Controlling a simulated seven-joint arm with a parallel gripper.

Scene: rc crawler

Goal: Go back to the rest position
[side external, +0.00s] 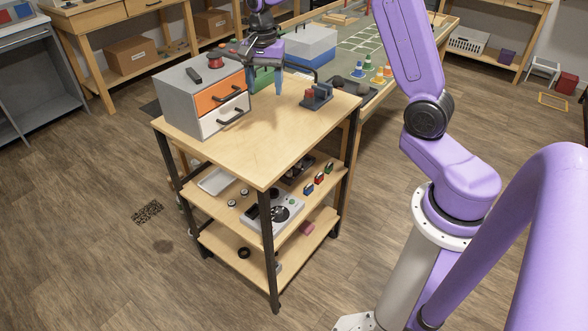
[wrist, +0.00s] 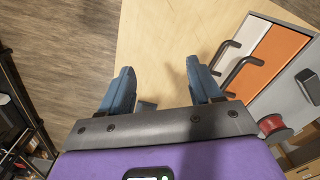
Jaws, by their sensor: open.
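My gripper (side external: 265,96) is open above the wooden top of the cart (side external: 270,150), just right of a grey drawer box (side external: 180,105). Its two blue fingers point down and stand apart. In the wrist view my gripper (wrist: 159,66) shows nothing held between the fingertips, with bare cart top beyond them. The drawer box has an orange drawer (side external: 220,97) above a white drawer (side external: 222,116), each with a black handle; both look shut. The fronts of the orange drawer (wrist: 277,53) and white drawer (wrist: 247,42) also show in the wrist view.
A red spool (side external: 214,62) and a black object (side external: 194,75) sit on the drawer box. The cart top's front is clear. A workbench with small cones (side external: 383,75) is behind.

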